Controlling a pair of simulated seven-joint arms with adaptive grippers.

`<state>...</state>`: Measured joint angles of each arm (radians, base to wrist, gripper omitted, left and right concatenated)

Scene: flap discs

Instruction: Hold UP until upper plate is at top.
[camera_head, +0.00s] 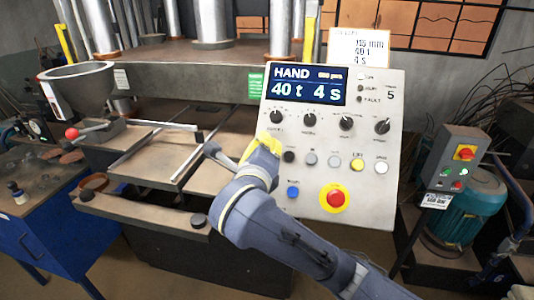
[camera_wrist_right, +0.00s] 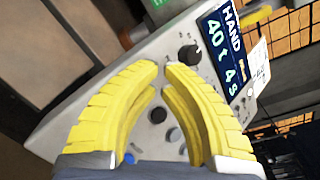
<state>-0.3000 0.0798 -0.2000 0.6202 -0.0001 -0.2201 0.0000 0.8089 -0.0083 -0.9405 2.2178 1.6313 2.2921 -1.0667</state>
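The control panel (camera_head: 382,215) stands tilted at the centre right, its display reading HAND, 40 t, 4 s. Below the knobs is a button row with black (camera_head: 289,157), grey (camera_head: 311,159), yellow (camera_head: 357,165) and white (camera_head: 381,167) buttons. I cannot read which is UP. My right gripper (camera_head: 264,143) is at the panel's left edge, beside the black button; contact is unclear. In the wrist view its yellow fingertips (camera_wrist_right: 161,68) nearly meet, with nothing between them. A thick grey slab (camera_head: 190,85), apparently the upper plate, spans the press above a gap. My left gripper is out of view.
A red emergency stop (camera_head: 336,197) and blue button (camera_head: 293,192) sit low on the panel. A hopper (camera_head: 75,82) and red-knobbed handle (camera_head: 72,133) are at left. A blue cabinet (camera_head: 40,245) stands front left. A teal motor (camera_head: 468,205) with a switch box stands right.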

